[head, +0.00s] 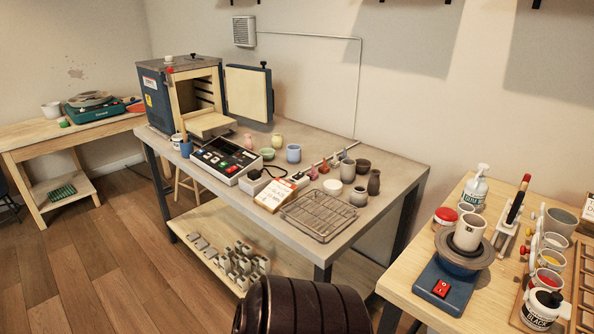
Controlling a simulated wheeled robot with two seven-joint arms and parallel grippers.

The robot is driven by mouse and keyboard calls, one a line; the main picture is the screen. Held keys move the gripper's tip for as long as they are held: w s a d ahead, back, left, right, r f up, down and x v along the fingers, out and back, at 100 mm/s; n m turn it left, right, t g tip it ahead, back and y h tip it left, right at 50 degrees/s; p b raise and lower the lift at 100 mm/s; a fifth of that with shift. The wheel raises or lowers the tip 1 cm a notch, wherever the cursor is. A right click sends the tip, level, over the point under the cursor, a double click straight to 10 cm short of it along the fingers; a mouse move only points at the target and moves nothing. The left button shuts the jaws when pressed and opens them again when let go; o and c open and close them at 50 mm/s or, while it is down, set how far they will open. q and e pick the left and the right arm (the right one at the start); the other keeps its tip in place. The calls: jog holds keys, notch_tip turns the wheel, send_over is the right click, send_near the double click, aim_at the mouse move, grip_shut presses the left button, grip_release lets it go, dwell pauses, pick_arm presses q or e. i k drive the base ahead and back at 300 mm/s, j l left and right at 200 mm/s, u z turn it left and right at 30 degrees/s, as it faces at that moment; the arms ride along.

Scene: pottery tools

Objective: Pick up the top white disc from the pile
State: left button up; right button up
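A small white round piece (333,187), which looks like one or more white discs, lies on the grey-topped table (395,172). It sits just behind the wire rack and left of the small grey pots. It is too small to tell how many discs are stacked there. Neither of my grippers is in view.
The kiln (185,95) stands open at the table's far left. A control box (227,160), a wire rack (319,214) and several small pots crowd the table. A banded dark brown rounded object (300,306) stands in front. A side table (410,292) at right holds a pottery wheel (463,250).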

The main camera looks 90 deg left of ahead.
aim_at(329, 186)
jog(key=u, duration=2.55)
